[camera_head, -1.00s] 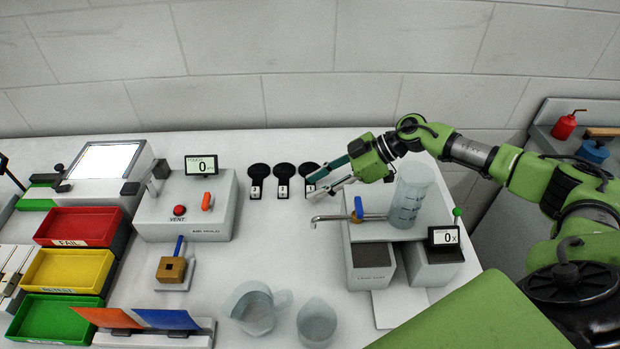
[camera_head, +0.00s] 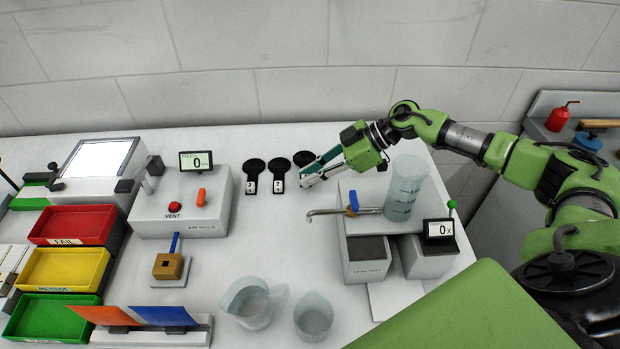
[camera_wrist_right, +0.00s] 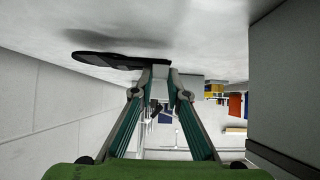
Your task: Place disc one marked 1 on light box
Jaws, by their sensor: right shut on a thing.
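Three black paddle-shaped discs with white-labelled handles lie in a row near the wall: a left one (camera_head: 253,166), a middle one (camera_head: 279,166) and a right one (camera_head: 304,157). My right gripper (camera_head: 306,178) is shut on the handle end of the right disc, which also shows flat and dark in the wrist view (camera_wrist_right: 118,60). Its label is hidden by the fingers, so I cannot read its number. The light box (camera_head: 103,158), with a bright white top, stands at the far left and is empty. My left gripper is not in view.
A vent device with a display (camera_head: 196,161) stands between the light box and discs. A tap station (camera_head: 365,262) with a clear cylinder (camera_head: 405,188) is close below my right gripper. Red (camera_head: 72,224), yellow and green trays are at left; two clear beakers stand in front.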

